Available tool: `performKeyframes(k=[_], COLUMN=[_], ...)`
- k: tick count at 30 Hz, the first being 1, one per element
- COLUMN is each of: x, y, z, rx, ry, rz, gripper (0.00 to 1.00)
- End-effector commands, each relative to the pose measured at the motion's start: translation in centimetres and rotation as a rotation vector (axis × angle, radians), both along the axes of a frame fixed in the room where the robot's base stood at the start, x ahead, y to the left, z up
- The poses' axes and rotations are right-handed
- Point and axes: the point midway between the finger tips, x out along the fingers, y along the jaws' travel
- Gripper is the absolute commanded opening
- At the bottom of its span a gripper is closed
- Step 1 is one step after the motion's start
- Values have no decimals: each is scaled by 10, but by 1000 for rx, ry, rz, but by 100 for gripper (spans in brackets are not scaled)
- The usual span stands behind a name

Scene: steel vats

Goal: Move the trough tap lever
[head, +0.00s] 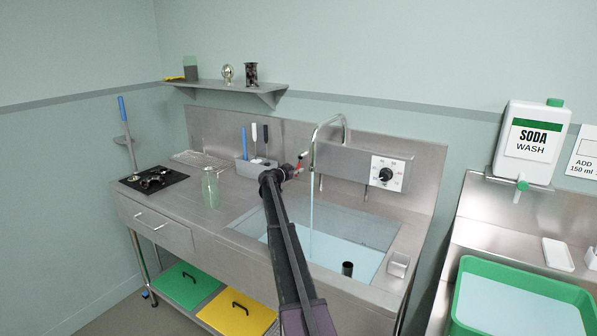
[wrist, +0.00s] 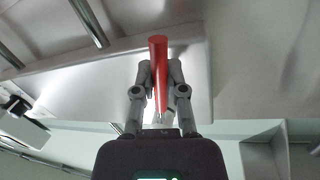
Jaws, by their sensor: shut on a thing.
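The trough tap is a steel gooseneck spout (head: 346,130) rising over the sink trough (head: 393,260). A thin stream of water (head: 311,215) runs from it into the trough. The tap lever is red; it shows small beside the spout in the head view (head: 301,163). In the wrist view the red lever (wrist: 158,62) stands between the fingers of my gripper (wrist: 158,85). My gripper is shut on the lever; in the head view it is at the left of the spout (head: 291,170). My arm hides part of the trough's left side.
A control box with a dial (head: 386,174) is on the splashback right of the spout. A brush holder (head: 257,169) and a glass bottle (head: 210,187) stand left of my arm. A shelf (head: 225,87) hangs above.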

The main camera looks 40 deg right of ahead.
Motion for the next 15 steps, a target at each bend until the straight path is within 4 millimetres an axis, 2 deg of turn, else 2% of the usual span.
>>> performKeyframes(k=[1,2,3,5,15], x=[1,1,0,-1,-4], y=[4,3,2,0,-5], z=[-1,-1,-1,-1,0], rx=[2,2,1,2,1], ry=[1,1,1,0,1], rz=[6,5,3,1,-5], gripper=[0,25,37,52,52])
